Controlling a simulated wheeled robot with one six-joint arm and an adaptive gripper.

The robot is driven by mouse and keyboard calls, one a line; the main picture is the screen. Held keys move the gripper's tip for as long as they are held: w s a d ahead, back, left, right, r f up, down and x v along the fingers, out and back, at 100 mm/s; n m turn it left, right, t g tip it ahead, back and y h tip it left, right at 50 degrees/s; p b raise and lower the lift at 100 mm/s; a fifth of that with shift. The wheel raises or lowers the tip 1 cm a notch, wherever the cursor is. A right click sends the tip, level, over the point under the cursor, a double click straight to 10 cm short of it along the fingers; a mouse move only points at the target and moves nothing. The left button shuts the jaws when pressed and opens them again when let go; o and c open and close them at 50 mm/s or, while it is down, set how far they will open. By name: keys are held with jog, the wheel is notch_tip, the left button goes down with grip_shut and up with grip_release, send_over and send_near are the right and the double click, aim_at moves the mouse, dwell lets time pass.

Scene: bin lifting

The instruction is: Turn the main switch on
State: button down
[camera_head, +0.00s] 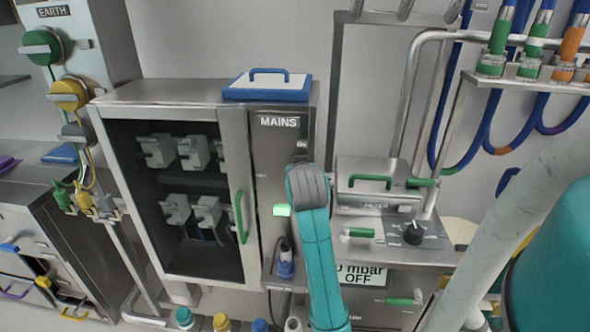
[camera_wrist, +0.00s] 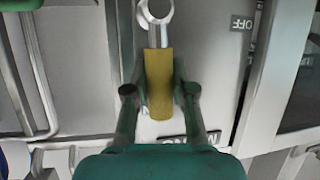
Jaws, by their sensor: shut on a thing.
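The main switch's handle (camera_wrist: 159,88) is a yellow-brown grip on a metal shank with a ring at its end, seen in the wrist view. My gripper (camera_wrist: 160,92) has one finger on each side of this grip and is shut on it. The handle lies in line with the fingers, its ring away from my palm. In the head view my gripper (camera_head: 306,182) is at the panel below the MAINS label (camera_head: 279,122) and hides the handle. An OFF label (camera_wrist: 242,22) appears upside down in the wrist view.
A glass-fronted cabinet (camera_head: 235,125) with a green door handle (camera_head: 240,217) stands left of the mains panel. A lit green button (camera_head: 282,210) is left of my arm. A filter box (camera_head: 385,170) and black knob (camera_head: 413,233) are close on the right.

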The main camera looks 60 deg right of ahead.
jog(key=shift+s+d+f, duration=0.1)
jog(key=shift+s, duration=0.1)
dwell(0.5)
jog(key=c, duration=0.9)
grip_release()
jog(key=shift+c, duration=0.2)
jog(key=v, duration=0.7)
jog(key=shift+s, duration=0.2)
